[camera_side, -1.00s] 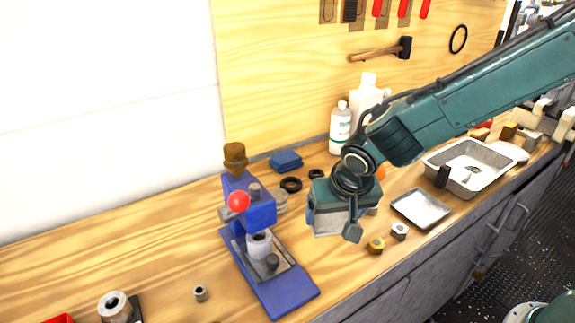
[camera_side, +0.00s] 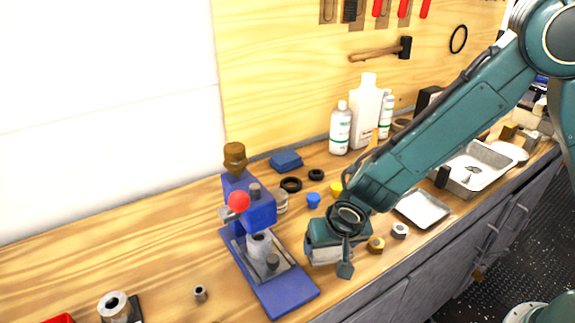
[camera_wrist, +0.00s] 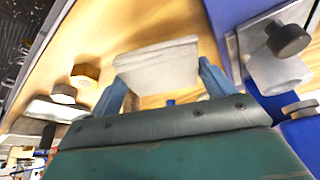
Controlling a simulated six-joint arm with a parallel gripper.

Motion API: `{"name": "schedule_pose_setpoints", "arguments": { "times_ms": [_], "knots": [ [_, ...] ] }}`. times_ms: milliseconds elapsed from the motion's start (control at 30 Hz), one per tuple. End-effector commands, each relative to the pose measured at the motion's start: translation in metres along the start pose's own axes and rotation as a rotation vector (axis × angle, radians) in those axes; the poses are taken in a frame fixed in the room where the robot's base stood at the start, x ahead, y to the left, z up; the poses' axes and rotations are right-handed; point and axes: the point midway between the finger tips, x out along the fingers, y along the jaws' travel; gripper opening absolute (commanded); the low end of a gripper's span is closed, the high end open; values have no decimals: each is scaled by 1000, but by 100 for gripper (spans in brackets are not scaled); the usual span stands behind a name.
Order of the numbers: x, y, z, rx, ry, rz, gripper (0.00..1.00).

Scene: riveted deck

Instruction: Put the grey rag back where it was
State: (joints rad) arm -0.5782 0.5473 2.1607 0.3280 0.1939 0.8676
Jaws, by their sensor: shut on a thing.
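My gripper (camera_side: 328,250) is shut on the grey rag (camera_side: 328,257), a pale, flat, folded pad held between its fingers. The rag is low over the wooden bench, just right of the blue press base. I cannot tell whether it touches the bench top. In the wrist view the rag (camera_wrist: 158,66) spans the gap between the two blue fingers, with bare wood beyond it.
The blue press (camera_side: 285,290) stands close on the left. A brass nut (camera_side: 376,245) and a steel nut (camera_side: 400,230) lie to the right, near a shallow metal tray (camera_side: 440,219). A blue folded cloth (camera_side: 286,160) and white bottles (camera_side: 340,130) are behind. The bench's front edge is near.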

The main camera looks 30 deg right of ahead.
Motion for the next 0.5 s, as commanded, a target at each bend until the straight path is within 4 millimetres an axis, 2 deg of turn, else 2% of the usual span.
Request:
{"name": "schedule_pose_setpoints", "arguments": {
  "times_ms": [133,500],
  "knots": [
    [11,0,5,1,-1,1,60],
    [14,0,6,1,0,-1,60]
  ]
}}
